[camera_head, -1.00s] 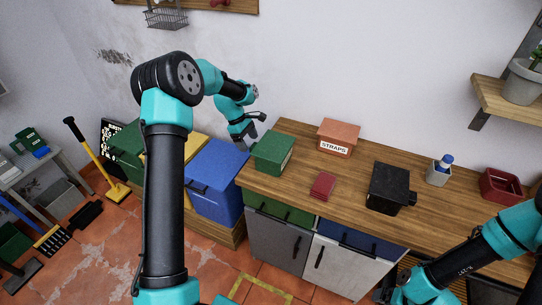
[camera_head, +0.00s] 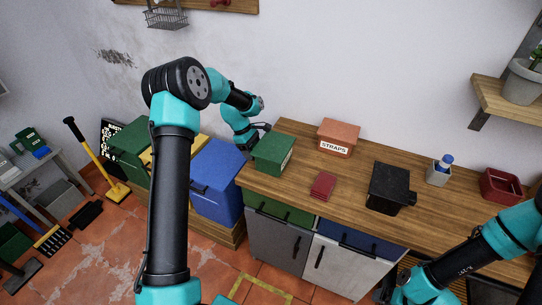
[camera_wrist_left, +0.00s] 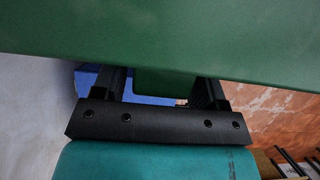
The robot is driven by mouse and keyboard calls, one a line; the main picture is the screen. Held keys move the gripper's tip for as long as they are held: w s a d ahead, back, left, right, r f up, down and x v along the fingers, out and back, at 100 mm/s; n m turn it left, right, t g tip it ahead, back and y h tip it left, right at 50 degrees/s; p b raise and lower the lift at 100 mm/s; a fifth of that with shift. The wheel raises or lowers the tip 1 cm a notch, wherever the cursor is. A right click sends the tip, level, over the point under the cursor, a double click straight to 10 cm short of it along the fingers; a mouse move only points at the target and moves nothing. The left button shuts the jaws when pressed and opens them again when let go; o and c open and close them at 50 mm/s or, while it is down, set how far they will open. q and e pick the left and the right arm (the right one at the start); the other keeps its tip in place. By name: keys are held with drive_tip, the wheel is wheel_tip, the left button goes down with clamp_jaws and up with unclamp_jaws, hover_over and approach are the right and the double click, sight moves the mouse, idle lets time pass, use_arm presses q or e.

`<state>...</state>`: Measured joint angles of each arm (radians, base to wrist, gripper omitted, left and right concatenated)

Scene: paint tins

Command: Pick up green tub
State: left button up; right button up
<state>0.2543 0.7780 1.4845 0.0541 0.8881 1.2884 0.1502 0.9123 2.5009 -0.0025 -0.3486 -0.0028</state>
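The green tub (camera_head: 273,155) is a lidded box with a pale label, standing upright on the left end of the wooden worktop. My left gripper (camera_head: 256,136) is at its back left edge in the head view, its fingertips partly hidden. In the left wrist view, the tub's green surface (camera_wrist_left: 160,35) fills the top. My left gripper's fingers (camera_wrist_left: 165,90) stand apart below it, with a smaller green part between them and no clear grip. My right gripper (camera_head: 386,291) is low at the right, mostly hidden by my arm.
An orange STRAPS box (camera_head: 338,138), a small red box (camera_head: 322,186), a black box (camera_head: 388,188), a grey holder (camera_head: 438,174) and a red tray (camera_head: 500,187) share the worktop (camera_head: 355,170). A blue bin (camera_head: 215,183) stands just left of it.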

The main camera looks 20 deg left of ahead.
sight(252, 146)
use_arm(q)
drive_tip(key=c, duration=0.9)
drive_tip(key=shift+o, duration=0.2)
drive_tip(key=shift+r, duration=0.2)
drive_tip(key=shift+r, duration=1.45)
drive_tip(key=shift+s+d+r, duration=0.15)
drive_tip(key=shift+s+r, duration=0.05)
drive_tip(key=s+d, duration=0.2)
drive_tip(key=s, duration=0.2)
drive_tip(key=s+d+r, duration=0.1)
drive_tip(key=s+d, duration=0.2)
drive_tip(key=s, duration=0.2)
drive_tip(key=s+d, duration=0.3)
drive_tip(key=s, duration=0.1)
drive_tip(key=shift+s+r, duration=0.15)
drive_tip(key=shift+r, duration=0.05)
